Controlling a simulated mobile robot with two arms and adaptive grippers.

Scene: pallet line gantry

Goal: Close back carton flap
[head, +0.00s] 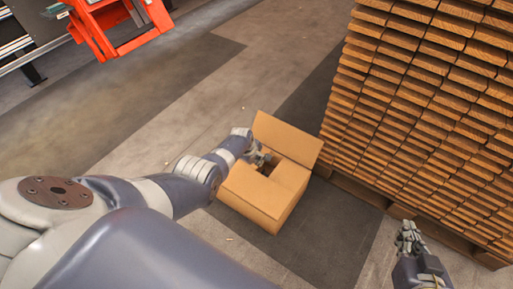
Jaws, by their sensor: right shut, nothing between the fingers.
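The brown cardboard carton (251,212) stands on the floor mat in the middle of the head view. Its back flap (289,138) stands up, tilted away at the far side. The near part of its top (256,188) looks folded flat, and a dark gap shows between the flaps. My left arm reaches in from the left, and my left gripper (263,159) is at the gap, just in front of the back flap. Its fingers are small and partly hidden, and I cannot tell if they touch the carton. My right gripper (407,236) is shut and empty, to the right of the carton.
A tall stack of wooden boards (426,110) on a pallet stands close behind and right of the carton. An orange metal frame (118,27) is at the upper left. Open floor (165,110) lies left of and behind the carton.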

